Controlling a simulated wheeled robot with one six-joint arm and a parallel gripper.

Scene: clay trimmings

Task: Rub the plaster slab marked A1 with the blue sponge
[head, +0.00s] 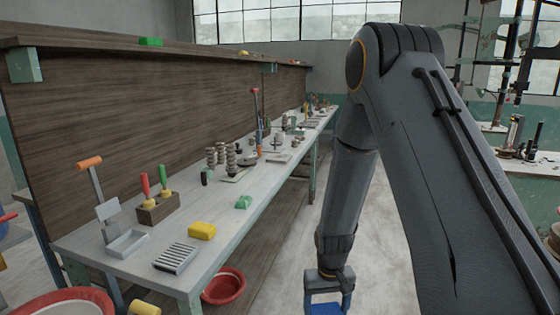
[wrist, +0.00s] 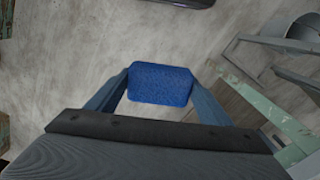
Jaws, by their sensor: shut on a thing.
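My gripper (head: 328,283) hangs low at the bottom edge of the head view, over the floor to the right of the workbench. It is shut on the blue sponge (wrist: 160,84), which sits between the two fingers in the wrist view. The sponge's top also shows at the bottom edge of the head view (head: 325,309). The wrist view shows bare floor below the sponge, and the sponge touches nothing but the fingers. I cannot make out a plaster slab marked A1 in either view.
The long workbench (head: 120,262) runs along the left. On it are a yellow block (head: 202,230), a grey ribbed block (head: 176,258), a grey tray (head: 126,243), a green piece (head: 243,202) and a wooden tool holder (head: 158,208). A red basin (head: 224,286) is below. A bench leg (wrist: 270,120) is right in the wrist view.

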